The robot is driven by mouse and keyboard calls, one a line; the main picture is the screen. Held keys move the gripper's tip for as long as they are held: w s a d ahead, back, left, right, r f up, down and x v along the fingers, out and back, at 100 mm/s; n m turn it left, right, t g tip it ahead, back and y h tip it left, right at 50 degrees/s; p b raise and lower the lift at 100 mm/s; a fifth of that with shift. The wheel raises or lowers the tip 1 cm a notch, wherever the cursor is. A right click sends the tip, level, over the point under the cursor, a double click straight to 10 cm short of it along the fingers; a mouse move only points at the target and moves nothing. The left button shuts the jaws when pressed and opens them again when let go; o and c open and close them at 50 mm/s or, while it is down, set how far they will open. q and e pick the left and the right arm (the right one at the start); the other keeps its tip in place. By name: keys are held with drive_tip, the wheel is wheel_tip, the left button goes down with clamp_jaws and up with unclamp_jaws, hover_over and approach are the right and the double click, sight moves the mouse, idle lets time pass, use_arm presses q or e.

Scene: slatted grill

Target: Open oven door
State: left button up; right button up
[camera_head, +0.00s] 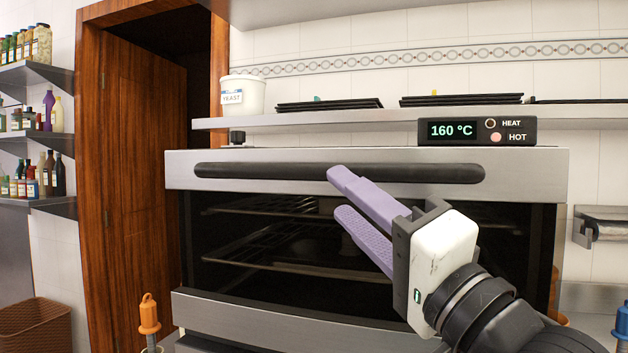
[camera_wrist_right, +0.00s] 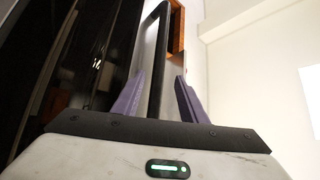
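The oven (camera_head: 300,240) stands straight ahead, with racks showing in its dark front. The oven door's long black handle (camera_head: 260,171) runs across a steel strip at the top. The door looks shut, though my right arm covers part of its right side. My right gripper (camera_head: 339,193) has two purple fingers, spread apart. In the head view the upper finger overlaps the handle and the lower finger is below it. In the right wrist view the handle (camera_wrist_right: 158,60) runs up between the open fingers (camera_wrist_right: 157,95); contact cannot be told. My left gripper is out of view.
A temperature display (camera_head: 477,131) reading 160 °C and a white yeast tub (camera_head: 243,95) are above the oven. A lower steel panel (camera_head: 270,320) crosses the oven's front. An orange-topped object (camera_head: 149,315) stands at the lower left, near a brown basket (camera_head: 35,325).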

sight(319, 178)
drive_tip(key=p+x, duration=0.1)
drive_tip(key=x, duration=0.8)
drive_tip(key=shift+w+p, duration=0.1)
drive_tip(key=shift+p, duration=0.3)
drive_tip(key=shift+c, duration=0.5)
drive_tip(key=shift+f, duration=0.1)
clamp_jaws()
